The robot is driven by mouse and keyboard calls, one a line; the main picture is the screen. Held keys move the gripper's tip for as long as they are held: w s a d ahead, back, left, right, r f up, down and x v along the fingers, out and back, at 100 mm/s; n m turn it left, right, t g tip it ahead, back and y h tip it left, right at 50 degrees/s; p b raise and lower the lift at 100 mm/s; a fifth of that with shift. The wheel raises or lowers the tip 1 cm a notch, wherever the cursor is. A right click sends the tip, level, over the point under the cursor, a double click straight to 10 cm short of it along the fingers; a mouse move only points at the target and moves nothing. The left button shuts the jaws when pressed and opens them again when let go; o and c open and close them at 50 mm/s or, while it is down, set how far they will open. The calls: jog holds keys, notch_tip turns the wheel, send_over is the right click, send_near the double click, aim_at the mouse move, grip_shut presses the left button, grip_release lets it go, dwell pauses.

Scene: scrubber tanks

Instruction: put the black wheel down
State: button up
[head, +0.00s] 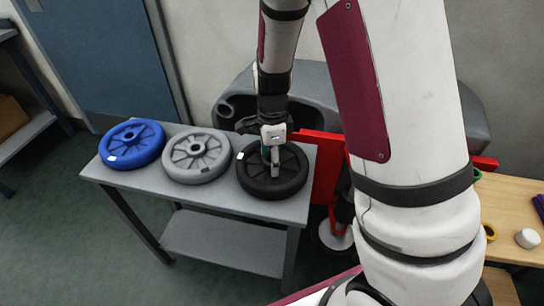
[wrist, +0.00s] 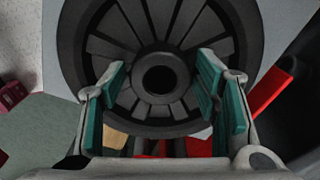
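The black wheel (head: 262,184) lies flat at the right end of the grey table (head: 226,197), beside a grey wheel (head: 186,172). My gripper (head: 273,166) is over the black wheel, pointing down, and covers part of it in the head view. In the wrist view the black wheel (wrist: 93,45) fills the upper middle, with its round hub hole between and just beyond the fingertips. The two teal-padded fingers (wrist: 162,75) are spread apart with nothing gripped between them. Whether the fingertips touch the wheel cannot be told.
A blue wheel (head: 146,139) lies at the table's left end. A red frame (head: 324,160) and a dark grey machine body (head: 312,85) stand close behind and right of the table. A wooden table (head: 508,210) with small items is at the right.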

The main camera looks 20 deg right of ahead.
jog(key=shift+r, duration=0.1)
notch_tip(320, 180, up, 12)
jog(key=p, duration=0.3)
jog(key=s+r+n+t+y, duration=0.1)
jog(key=s+r+n, duration=0.8)
jog(key=s+r, duration=0.25)
jog(key=s+r+n+t+h, duration=0.1)
jog(key=s+n, duration=1)
jog(key=s, duration=0.5)
jog(key=shift+s+r, duration=0.25)
jog(key=shift+r, duration=0.15)
jog(key=shift+d, duration=0.1)
notch_tip(320, 180, up, 10)
jog(key=t+p, duration=0.2)
jog(key=p, duration=0.5)
jog(key=shift+f+p, duration=0.2)
jog(key=shift+p, duration=0.1)
